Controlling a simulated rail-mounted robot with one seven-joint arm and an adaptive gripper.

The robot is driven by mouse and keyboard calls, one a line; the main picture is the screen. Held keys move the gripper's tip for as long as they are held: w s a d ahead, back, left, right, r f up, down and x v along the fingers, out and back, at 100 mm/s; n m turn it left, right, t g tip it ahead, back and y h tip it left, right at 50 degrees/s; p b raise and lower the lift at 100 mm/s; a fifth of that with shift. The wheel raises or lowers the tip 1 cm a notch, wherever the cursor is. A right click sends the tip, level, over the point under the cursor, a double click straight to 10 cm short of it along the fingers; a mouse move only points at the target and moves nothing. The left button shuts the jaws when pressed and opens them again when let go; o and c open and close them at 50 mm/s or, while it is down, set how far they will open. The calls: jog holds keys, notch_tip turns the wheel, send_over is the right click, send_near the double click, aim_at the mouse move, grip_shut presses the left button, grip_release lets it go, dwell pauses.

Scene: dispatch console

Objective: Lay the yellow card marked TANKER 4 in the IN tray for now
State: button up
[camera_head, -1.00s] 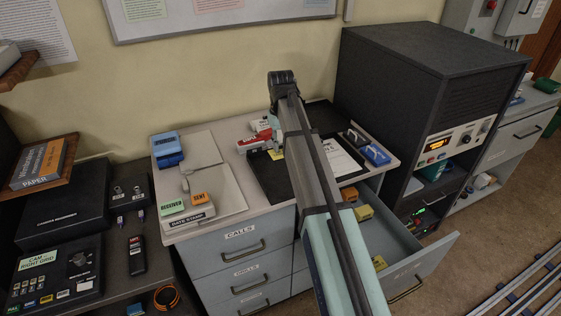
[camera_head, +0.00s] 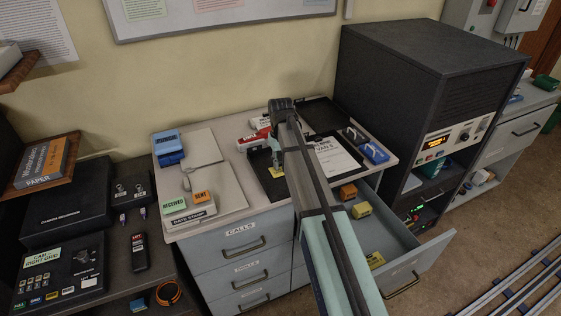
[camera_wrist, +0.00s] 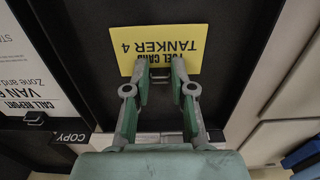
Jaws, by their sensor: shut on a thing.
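The yellow card (camera_wrist: 165,45) reads FUEL CARD TANKER 4, upside down in the wrist view. My gripper (camera_wrist: 161,72) is shut on the small dark tab at the card's edge. In the head view the yellow card (camera_head: 276,172) is at the tip of my gripper (camera_head: 277,161), over the left part of a black tray-like surface (camera_head: 270,187) on the desk. I cannot tell whether the card touches that surface. I cannot read an IN label; my arm hides part of the desk.
A white call report sheet (camera_head: 335,158) lies right of the card, and a COPY label (camera_wrist: 70,137) shows nearby. Red and white items (camera_head: 254,138) stand behind the gripper. A second black tray (camera_head: 322,113) is at the back. The drawer (camera_head: 402,248) is open in front.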

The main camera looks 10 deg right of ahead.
aim_at(280, 167)
jog(key=shift+f, duration=0.15)
jog(key=o, duration=0.8)
jog(key=shift+c, duration=0.2)
notch_tip(280, 167, up, 12)
jog(key=b, duration=0.2)
jog(key=shift+r, duration=0.2)
